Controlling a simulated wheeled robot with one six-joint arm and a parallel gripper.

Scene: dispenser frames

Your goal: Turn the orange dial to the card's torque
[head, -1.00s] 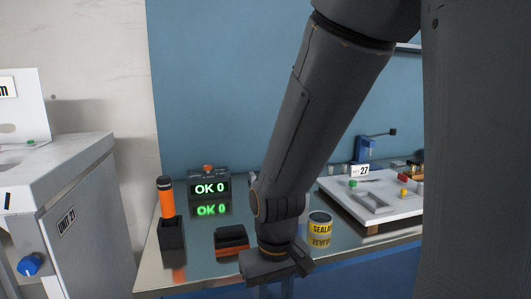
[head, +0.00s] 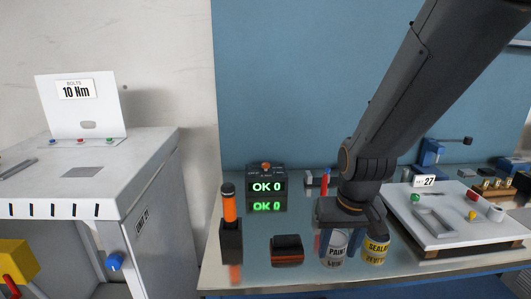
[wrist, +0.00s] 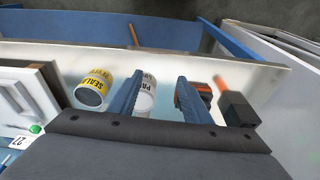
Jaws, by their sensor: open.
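An orange-handled, black-capped tool (head: 229,207) stands upright in a black holder (head: 231,243); the holder also shows in the wrist view (wrist: 238,108). A display box (head: 266,185) reading "OK 0" has a small orange-red knob (head: 265,166) on top. No scale is readable on either. My gripper (wrist: 161,77) is open, above the bench near the cans, right of the tool. The paint can (wrist: 146,98) shows between its fingers; I see nothing gripped.
A paint can (head: 335,249) and a sealant can (head: 374,250) stand near the bench's front edge. A dark block with orange (head: 287,249) lies left of them. A white board (head: 455,233) is at right.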

